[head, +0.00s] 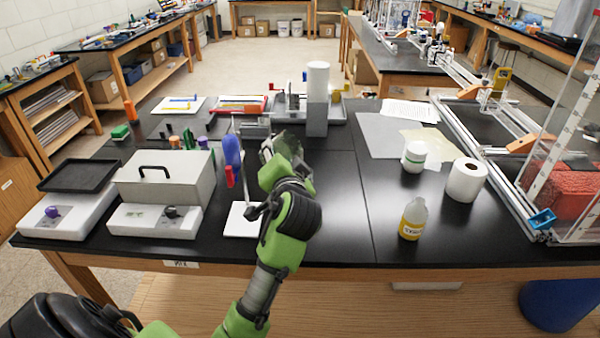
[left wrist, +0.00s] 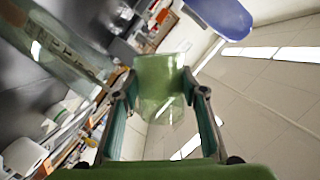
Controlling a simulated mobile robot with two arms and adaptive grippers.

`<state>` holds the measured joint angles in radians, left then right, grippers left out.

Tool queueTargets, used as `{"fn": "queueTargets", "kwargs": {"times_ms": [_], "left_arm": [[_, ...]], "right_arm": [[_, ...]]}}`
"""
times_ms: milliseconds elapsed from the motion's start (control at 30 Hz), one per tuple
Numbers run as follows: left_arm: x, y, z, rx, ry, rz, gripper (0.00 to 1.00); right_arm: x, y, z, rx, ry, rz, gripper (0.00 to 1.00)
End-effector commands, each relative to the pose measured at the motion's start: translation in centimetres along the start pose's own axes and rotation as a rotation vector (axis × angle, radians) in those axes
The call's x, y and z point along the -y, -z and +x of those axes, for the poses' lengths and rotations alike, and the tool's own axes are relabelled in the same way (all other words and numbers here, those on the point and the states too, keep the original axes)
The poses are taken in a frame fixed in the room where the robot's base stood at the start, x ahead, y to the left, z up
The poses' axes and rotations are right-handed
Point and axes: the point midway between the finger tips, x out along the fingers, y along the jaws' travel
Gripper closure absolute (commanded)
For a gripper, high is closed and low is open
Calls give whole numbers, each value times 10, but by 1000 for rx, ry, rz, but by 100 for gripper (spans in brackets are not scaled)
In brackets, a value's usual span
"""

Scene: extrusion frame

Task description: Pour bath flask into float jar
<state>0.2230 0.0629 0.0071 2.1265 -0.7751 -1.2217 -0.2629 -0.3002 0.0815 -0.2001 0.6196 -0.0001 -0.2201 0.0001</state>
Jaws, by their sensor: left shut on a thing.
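My left gripper (head: 272,152) reaches over the middle of the bench, left of the seam. It is shut on a clear, greenish glass vessel that I take to be the bath flask (left wrist: 160,85). In the left wrist view the vessel sits between both fingers; in the head view it is a dark, see-through shape (head: 291,141) partly behind the gripper. Another large clear, glassy wall (left wrist: 62,45) shows at the upper left of the wrist view; I cannot tell whether it is the float jar. No liquid stream is visible. My right gripper is out of view.
A blue bulb-shaped thing (head: 232,150) stands just left of the gripper, near a white plate (head: 241,220). A grey lidded box (head: 166,178) is further left. A white cylinder (head: 318,82) stands behind. A yellow-filled bottle (head: 413,219) and paper roll (head: 466,180) are at right.

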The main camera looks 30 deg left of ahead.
Motion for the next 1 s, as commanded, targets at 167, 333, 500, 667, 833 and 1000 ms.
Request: {"fn": "queueTargets", "kwargs": {"times_ms": [167, 333, 500, 667, 833, 1000], "left_arm": [[1, 1, 0, -1, 5, 13, 87], [1, 1, 0, -1, 9, 26, 87], [2, 2, 0, -2, 12, 39, 87], [2, 2, 0, -2, 16, 50, 87], [3, 3, -1, -2, 20, 62, 87], [4, 3, -1, -2, 24, 73, 87]], "right_arm": [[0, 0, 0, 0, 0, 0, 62], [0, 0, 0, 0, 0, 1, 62], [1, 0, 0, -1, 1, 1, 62], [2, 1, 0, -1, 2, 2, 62], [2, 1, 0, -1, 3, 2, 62], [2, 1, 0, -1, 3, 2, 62]]}}
